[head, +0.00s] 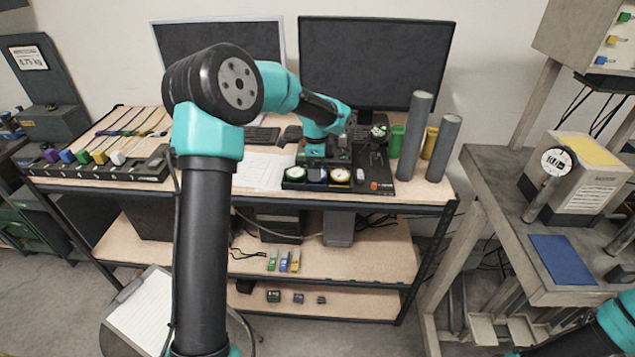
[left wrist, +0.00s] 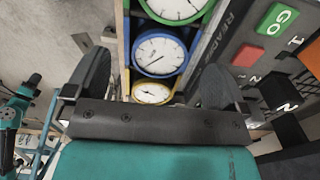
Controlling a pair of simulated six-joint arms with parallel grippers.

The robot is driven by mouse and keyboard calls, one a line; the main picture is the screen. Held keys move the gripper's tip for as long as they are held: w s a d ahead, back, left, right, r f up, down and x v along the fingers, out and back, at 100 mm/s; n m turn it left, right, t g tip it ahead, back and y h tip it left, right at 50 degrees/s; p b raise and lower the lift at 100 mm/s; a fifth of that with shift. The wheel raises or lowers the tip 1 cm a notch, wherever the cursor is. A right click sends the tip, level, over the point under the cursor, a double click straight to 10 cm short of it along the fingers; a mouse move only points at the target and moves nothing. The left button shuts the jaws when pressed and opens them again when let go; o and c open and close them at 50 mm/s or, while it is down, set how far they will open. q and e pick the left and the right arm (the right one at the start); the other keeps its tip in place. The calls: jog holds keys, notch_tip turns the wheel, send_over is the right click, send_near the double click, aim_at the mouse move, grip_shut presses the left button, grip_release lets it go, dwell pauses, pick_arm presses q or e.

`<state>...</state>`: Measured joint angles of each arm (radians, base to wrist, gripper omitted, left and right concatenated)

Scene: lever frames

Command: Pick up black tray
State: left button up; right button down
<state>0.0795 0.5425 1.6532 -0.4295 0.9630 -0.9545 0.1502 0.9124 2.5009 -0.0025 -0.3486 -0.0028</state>
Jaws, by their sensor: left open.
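A black tray (head: 318,187) sits near the front edge of the wooden tabletop, holding a row of round gauges. The green gauge (head: 295,173), blue gauge (head: 317,175) and yellow gauge (head: 340,175) stand side by side. My left gripper (head: 315,153) is over the back of this tray, partly hidden by its own arm. In the left wrist view its two dark fingers (left wrist: 155,85) are spread, with the blue gauge (left wrist: 160,55) and yellow gauge (left wrist: 152,92) seen between them. Contact with the tray cannot be made out. My right gripper is out of view.
A dark panel with a green GO button (left wrist: 277,19) lies right of the gauges. Two grey cylinders (head: 415,137) stand at the table's right end. A dark rack (head: 110,172) with coloured blocks is at the left. Monitors (head: 375,65) stand behind.

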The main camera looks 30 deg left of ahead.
pick_arm(q)
jog(key=shift+f, duration=0.1)
jog(key=shift+w+d+f, duration=0.1)
jog(key=shift+d+f, duration=0.05)
jog(key=shift+f, duration=2.4)
jog(key=c, duration=0.8)
jog(key=shift+r, duration=0.15)
